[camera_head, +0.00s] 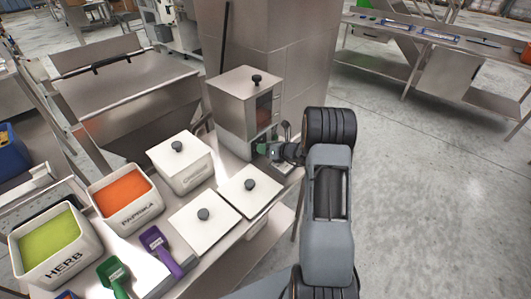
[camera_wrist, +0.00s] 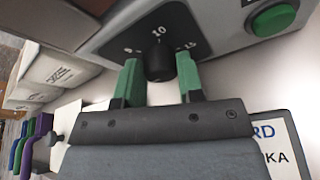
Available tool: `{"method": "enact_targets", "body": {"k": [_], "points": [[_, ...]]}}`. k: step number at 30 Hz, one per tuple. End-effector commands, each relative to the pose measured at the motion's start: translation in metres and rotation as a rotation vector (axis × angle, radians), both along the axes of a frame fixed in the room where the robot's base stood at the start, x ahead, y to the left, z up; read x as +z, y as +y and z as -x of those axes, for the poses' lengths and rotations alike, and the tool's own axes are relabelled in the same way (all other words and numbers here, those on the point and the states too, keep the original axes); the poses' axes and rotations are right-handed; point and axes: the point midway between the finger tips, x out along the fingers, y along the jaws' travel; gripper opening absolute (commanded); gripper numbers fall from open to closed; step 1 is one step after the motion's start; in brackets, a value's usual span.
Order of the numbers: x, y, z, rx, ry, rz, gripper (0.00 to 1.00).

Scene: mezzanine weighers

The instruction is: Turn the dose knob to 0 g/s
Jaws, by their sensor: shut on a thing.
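The dose knob (camera_wrist: 158,62) is a black round knob on the grey front of the doser, with the marks 10 above it and 15 to its upper right. Smaller marks at its left are too blurred to read, and I cannot make out its pointer. My gripper (camera_wrist: 158,80) has its green fingers on either side of the knob and is shut on it. In the head view, the doser (camera_head: 232,115) is a steel box with a black lid knob and a dark window. My gripper (camera_head: 264,149) is at its lower front, hiding the dose knob there.
A green button (camera_wrist: 273,18) sits right of the dial. A card (camera_wrist: 295,140) lies at the lower right. White bins, one of paprika (camera_head: 128,215) and one of herb (camera_head: 60,268), stand left with lids (camera_head: 204,222) and scoops (camera_head: 160,250). Open floor lies right.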

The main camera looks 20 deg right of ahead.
Motion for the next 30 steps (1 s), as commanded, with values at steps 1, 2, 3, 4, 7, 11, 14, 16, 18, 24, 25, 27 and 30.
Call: {"method": "enact_targets", "body": {"k": [1,2,3,4,7,11,14,16,18,24,25,27,30], "points": [[-0.0030,0.0003,-0.0001,-0.001,-0.009,0.018,0.11],[-0.0028,0.0004,0.0000,0.000,-0.014,0.029,0.11],[-0.0023,0.0005,0.0001,0.000,-0.021,0.042,0.11],[-0.0019,0.0006,0.0003,0.000,-0.024,0.051,0.11],[-0.0015,0.0007,0.0004,0.000,-0.033,0.074,0.11],[-0.0003,0.0007,0.0003,-0.001,-0.040,0.089,0.11],[0.0004,0.0007,0.0002,0.000,-0.042,0.093,0.11],[0.0007,0.0007,0.0003,-0.001,-0.043,0.094,0.11],[0.0008,0.0007,0.0002,0.000,-0.043,0.094,0.11],[0.0008,0.0007,0.0002,0.000,-0.043,0.094,0.38],[0.0008,0.0007,0.0002,0.000,-0.043,0.094,0.41],[0.0007,0.0008,0.0002,0.000,-0.043,0.094,0.48],[0.0006,0.0007,0.0002,0.000,-0.042,0.093,0.58]]}}
